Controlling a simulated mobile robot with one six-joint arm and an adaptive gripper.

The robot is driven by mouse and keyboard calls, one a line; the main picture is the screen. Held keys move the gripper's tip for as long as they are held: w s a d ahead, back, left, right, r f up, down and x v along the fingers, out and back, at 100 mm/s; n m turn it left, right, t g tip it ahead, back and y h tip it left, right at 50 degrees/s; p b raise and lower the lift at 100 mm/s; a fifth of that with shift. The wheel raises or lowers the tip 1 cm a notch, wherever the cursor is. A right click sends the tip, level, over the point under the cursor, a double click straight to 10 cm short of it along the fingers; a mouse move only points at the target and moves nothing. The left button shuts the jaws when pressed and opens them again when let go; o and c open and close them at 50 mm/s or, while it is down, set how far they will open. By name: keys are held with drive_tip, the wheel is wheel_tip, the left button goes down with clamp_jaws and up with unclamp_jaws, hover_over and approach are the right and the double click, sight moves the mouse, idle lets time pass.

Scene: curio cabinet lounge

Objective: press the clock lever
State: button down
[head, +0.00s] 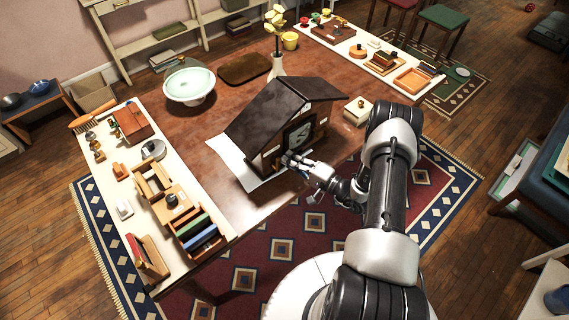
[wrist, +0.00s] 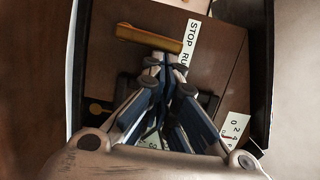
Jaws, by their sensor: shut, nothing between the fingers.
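A house-shaped clock (head: 272,108) with a dark pitched roof stands on the brown table, its dark face side toward my arm. In the wrist view a brass bar, which looks like the lever (wrist: 148,38), lies across the brown panel beside a white strip (wrist: 192,42) reading "STOP RU", the rest cut off. My gripper (head: 288,159) is at the lower front of the clock. In the wrist view the fingers (wrist: 166,62) are closed together and empty, with their tips just below the bar. I cannot tell whether they touch it.
A white bowl (head: 190,84), a vase (head: 277,68) and a small cream box (head: 357,110) stand on the table (head: 225,110). Cream side boards hold several small items.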

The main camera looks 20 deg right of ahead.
drive_tip(key=n, duration=0.1)
drive_tip(key=a+r+n, duration=0.1)
drive_tip(key=shift+s+n+g+p, duration=0.2)
drive_tip(key=shift+n+g+p, duration=0.1)
drive_tip(key=shift+n+p, duration=0.1)
drive_tip(key=shift+s+a+h, duration=0.1)
drive_tip(key=shift+a+h, duration=0.15)
drive_tip(key=shift+h, duration=0.15)
drive_tip(key=shift+a+r, duration=0.1)
drive_tip(key=shift+a, duration=0.05)
drive_tip(key=d, duration=0.1)
drive_tip(key=d+r+b, duration=0.1)
drive_tip(key=w+d, duration=0.1)
drive_tip(key=d, duration=0.1)
drive_tip(key=shift+d+r+b, duration=0.1)
drive_tip(key=shift+r+b, duration=0.05)
drive_tip(key=shift+b, duration=0.2)
drive_tip(key=p, duration=0.2)
approach(287, 146)
drive_tip(key=v, duration=0.3)
drive_tip(key=shift+s, duration=0.45)
